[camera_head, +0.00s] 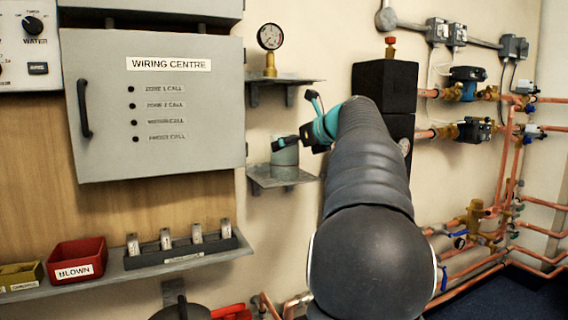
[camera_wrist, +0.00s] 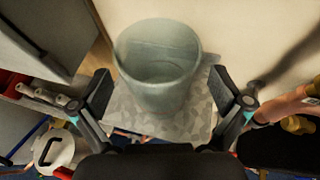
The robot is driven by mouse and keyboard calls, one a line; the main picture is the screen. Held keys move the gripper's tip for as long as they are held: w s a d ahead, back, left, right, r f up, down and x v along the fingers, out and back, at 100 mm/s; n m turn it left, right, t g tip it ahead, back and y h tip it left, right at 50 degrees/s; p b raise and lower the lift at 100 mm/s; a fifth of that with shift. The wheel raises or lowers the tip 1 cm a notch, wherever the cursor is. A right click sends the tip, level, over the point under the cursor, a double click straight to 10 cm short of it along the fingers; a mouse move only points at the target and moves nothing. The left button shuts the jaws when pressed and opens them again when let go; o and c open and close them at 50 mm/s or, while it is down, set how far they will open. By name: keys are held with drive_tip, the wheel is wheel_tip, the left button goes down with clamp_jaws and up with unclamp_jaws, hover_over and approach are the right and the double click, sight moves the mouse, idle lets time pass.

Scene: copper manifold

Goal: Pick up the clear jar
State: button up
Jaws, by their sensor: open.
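The clear jar (camera_head: 284,163) stands upright on a small grey wall shelf (camera_head: 262,181), its upper part partly covered by my gripper in the head view. In the wrist view the jar (camera_wrist: 158,85) looks greenish, translucent and open at the top. My gripper (camera_head: 297,121) is open and empty near the top of the jar. In the wrist view its two fingers (camera_wrist: 161,88) stand wide apart, one to each side of the jar, with visible gaps. I cannot tell how far the jar lies between them in depth.
An upper shelf (camera_head: 285,80) with a pressure gauge (camera_head: 270,45) sits above the jar. The wiring centre cabinet (camera_head: 160,105) is to the left. A black block (camera_head: 385,80) and copper pipes (camera_head: 505,150) are to the right. A red bin (camera_head: 77,262) stands lower left.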

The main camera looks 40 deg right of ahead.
drive_tip(key=x, duration=0.3)
drive_tip(key=shift+w+a+f, duration=0.1)
drive_tip(key=shift+f, duration=0.15)
drive_tip(key=c, duration=1.1)
drive_tip(key=shift+r, duration=0.1)
